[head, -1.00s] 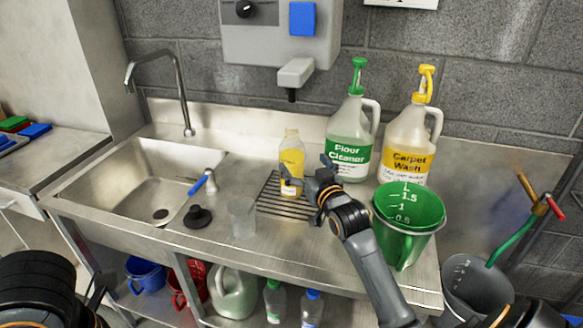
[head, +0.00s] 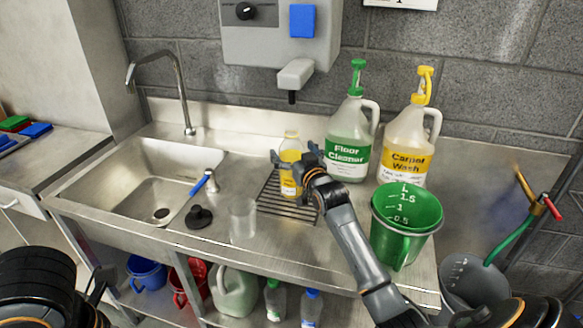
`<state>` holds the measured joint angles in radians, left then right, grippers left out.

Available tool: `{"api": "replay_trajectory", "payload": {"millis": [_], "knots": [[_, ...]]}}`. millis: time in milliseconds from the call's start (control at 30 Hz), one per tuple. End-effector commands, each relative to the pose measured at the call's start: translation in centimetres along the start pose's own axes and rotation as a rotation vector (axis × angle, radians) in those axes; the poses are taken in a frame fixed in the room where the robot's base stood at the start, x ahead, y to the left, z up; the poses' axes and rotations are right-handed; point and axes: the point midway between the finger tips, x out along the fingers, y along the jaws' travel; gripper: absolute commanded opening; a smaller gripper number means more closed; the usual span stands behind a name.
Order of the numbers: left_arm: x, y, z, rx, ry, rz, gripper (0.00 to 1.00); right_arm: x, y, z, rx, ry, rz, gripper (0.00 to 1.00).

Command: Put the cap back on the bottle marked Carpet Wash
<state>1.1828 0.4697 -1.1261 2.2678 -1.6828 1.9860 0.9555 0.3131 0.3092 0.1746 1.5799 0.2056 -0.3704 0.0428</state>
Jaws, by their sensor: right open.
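A small clear bottle (head: 290,182) with yellow contents stands upright on the drain grille. Its label is too small to read. Its top looks yellowish, and I cannot tell whether that is a cap. My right gripper (head: 291,158) is open at the bottle's upper part, with a finger showing on either side. I cannot tell whether they touch it. A large jug (head: 405,150) with a yellow pump top stands at the back right; its yellow label reads Carpet Wash. My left gripper (head: 98,286) is low at the left, dark and partly hidden. I see no loose cap.
A Floor Cleaner jug (head: 348,130) stands just right of my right gripper. A green measuring jug (head: 405,222) is near the front right. A clear beaker (head: 242,218) and a black plug (head: 198,217) are left of the grille (head: 274,207), beside the sink (head: 150,185).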

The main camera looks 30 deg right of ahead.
Motion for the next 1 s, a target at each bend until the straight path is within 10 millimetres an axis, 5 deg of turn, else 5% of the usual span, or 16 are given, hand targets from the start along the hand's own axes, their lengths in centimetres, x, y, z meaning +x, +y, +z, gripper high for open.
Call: {"api": "replay_trajectory", "payload": {"millis": [433,867,1000], "knots": [[-0.07,0.0,0.0,0.0,0.0,0.0,0.3,0.66,-0.01,0.05,-0.001,0.0,0.0,0.96],[-0.07,0.0,0.0,0.0,0.0,0.0,0.3,0.64,-0.02,0.05,0.0,0.0,0.0,0.11],[-0.09,0.0,0.0,0.0,0.0,0.0,0.3,0.66,0.0,-0.34,0.0,0.008,0.0,0.06]]}}
